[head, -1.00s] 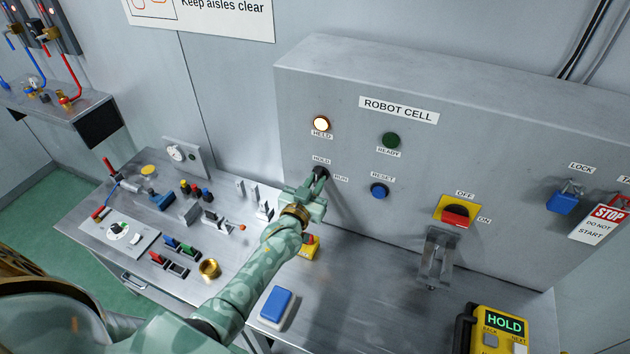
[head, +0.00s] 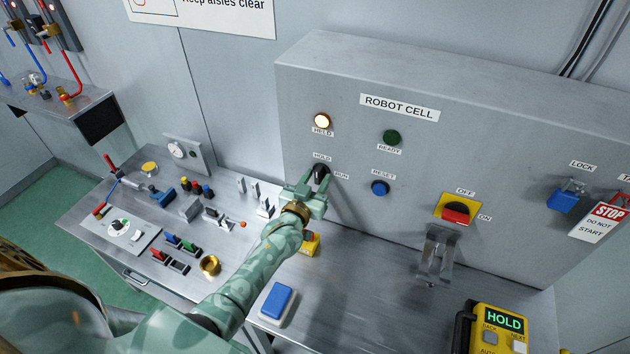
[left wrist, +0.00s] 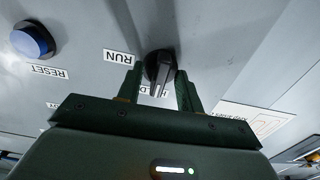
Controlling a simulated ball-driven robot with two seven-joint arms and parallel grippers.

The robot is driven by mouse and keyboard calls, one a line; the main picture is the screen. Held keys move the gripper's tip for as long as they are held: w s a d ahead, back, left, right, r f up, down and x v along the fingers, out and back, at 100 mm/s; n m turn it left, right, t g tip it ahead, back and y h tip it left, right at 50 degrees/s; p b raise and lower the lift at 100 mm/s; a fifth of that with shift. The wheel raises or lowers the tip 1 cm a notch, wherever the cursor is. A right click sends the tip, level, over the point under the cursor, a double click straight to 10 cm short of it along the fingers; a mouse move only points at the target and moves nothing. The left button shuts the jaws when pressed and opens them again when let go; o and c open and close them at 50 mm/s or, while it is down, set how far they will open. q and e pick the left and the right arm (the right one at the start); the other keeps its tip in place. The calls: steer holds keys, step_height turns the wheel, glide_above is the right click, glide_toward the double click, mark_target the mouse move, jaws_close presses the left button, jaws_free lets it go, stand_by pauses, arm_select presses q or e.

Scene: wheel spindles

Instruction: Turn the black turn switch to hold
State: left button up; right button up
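The black turn switch (head: 321,173) is on the grey panel, between the HOLD label (head: 322,158) at upper left and the RUN label (head: 341,175) at right. My left gripper (head: 308,186) is open just in front of it. In the left wrist view the switch (left wrist: 160,68) shows between the two spread fingers (left wrist: 158,88), with visible gaps at its sides. Its handle points down in that view, toward the HOLD label, which it partly covers. The HELD lamp (head: 321,120) glows. My right gripper is not in view.
The blue RESET button (head: 379,188) and the red switch (head: 456,213) are to the right on the panel. The yellow pendant (head: 500,326) reads HOLD. A blue button block (head: 277,302) and several small controls lie on the bench below.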

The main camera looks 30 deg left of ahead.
arm_select(q)
steer(key=s, duration=1.6)
steer(key=shift+s+d, duration=0.15)
steer(key=shift+d, duration=0.3)
steer(key=shift+s+f, duration=0.1)
